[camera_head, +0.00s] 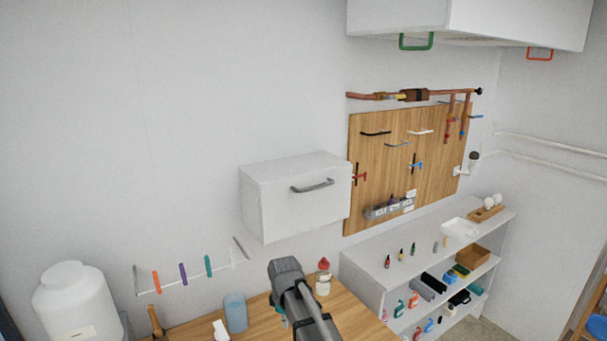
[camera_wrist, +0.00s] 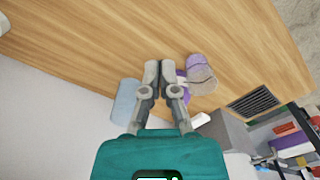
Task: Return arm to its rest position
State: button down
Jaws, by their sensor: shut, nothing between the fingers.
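My gripper (camera_wrist: 160,68) shows in the wrist view with its two grey fingers close together and nothing between them. It is over a wooden worktop (camera_wrist: 90,40). A pale blue cylinder (camera_wrist: 125,101) appears left of the fingers, and a purple and grey translucent object (camera_wrist: 201,76) appears to their right. I cannot tell how high the fingers are above the top. In the head view my grey arm reaches up from the bottom edge over the wooden worktop (camera_head: 262,318), and it hides most of the gripper.
A blue cup (camera_head: 236,312) stands left of my arm, and a white jar with a red-topped item (camera_head: 323,284) stands right. A white wall cabinet (camera_head: 296,196) hangs above. A rail with coloured tools (camera_head: 183,272) and a large white container (camera_head: 75,302) are at the left. White shelves (camera_head: 400,262) stand right.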

jog(key=s+d+f+m+b, duration=0.2)
jog(key=s+d+m, duration=0.4)
jog(key=d, duration=0.5)
jog(key=s+d+f+m+b, duration=0.3)
jog(key=s+d+m, duration=0.4)
jog(key=d, duration=0.4)
jog(key=shift+s+d+f+m, duration=0.15)
jog(key=shift+s+f+m, duration=0.15)
jog(key=shift+f+m, duration=0.25)
